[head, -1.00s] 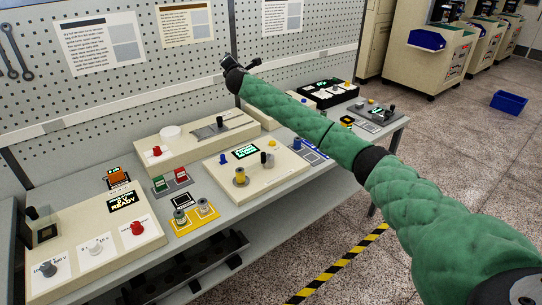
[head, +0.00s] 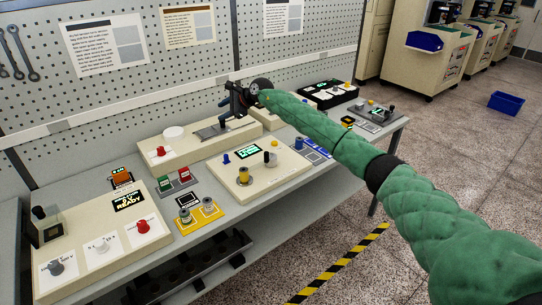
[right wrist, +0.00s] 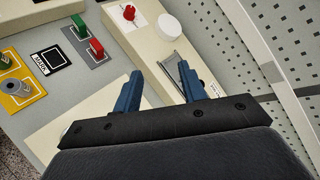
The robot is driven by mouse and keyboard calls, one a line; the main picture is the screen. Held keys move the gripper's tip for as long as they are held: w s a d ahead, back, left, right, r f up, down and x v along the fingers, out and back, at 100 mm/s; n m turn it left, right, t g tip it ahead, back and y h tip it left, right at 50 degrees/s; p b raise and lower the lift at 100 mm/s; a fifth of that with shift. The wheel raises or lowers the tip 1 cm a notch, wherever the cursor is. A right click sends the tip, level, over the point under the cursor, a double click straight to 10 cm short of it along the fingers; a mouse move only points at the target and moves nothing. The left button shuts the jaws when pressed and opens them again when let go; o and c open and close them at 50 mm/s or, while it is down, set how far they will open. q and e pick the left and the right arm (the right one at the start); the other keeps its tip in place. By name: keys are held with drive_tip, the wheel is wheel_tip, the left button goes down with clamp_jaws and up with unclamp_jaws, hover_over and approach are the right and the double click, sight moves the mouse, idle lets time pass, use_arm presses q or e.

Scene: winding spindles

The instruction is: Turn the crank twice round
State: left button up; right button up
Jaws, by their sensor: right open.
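The winding box (head: 285,185) is a low cream case in the middle of the bench in the head view. On it are a small black-knobbed part that looks like the crank (head: 268,157), a yellow spindle (head: 244,175), a blue post and a lit green display. My right gripper (head: 226,110) is above the back of the bench, over the cream slider box, behind and left of the crank and apart from it. In the right wrist view its blue fingers (right wrist: 160,72) are spread with nothing between them. I cannot pick out the crank there. My left gripper is not in view.
The slider box (head: 195,146) with a red knob and white disc stands behind. Red and green switches (head: 175,181), a yellow two-post plate (head: 199,215) and a panel reading READY (head: 110,240) are to the left. A pegboard (head: 130,90) rises behind the bench.

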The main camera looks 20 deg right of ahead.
drive_tip(key=s+d+f+n+g+h, duration=0.25)
drive_tip(key=s+d+f+h, duration=0.2)
drive_tip(key=d+f, duration=0.25)
drive_tip(key=g+h, duration=0.4)
drive_tip(key=g, duration=0.1)
hover_over(267, 154)
drive_tip(key=w, duration=0.1)
wheel_tip(267, 154, down, 2)
drive_tip(key=shift+w+f+n, duration=0.1)
drive_tip(key=shift+n, duration=0.35)
drive_tip(key=shift+d+h, duration=0.1)
drive_tip(key=shift+h, duration=0.15)
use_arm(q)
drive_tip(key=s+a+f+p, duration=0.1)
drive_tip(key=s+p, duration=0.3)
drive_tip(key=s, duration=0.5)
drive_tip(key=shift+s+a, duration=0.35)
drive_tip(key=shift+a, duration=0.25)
use_arm(e)
wheel_tip(267, 154, down, 8)
drive_tip(key=shift+r, duration=0.1)
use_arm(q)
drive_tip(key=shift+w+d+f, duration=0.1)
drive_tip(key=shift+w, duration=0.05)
use_arm(e)
clamp_jaws()
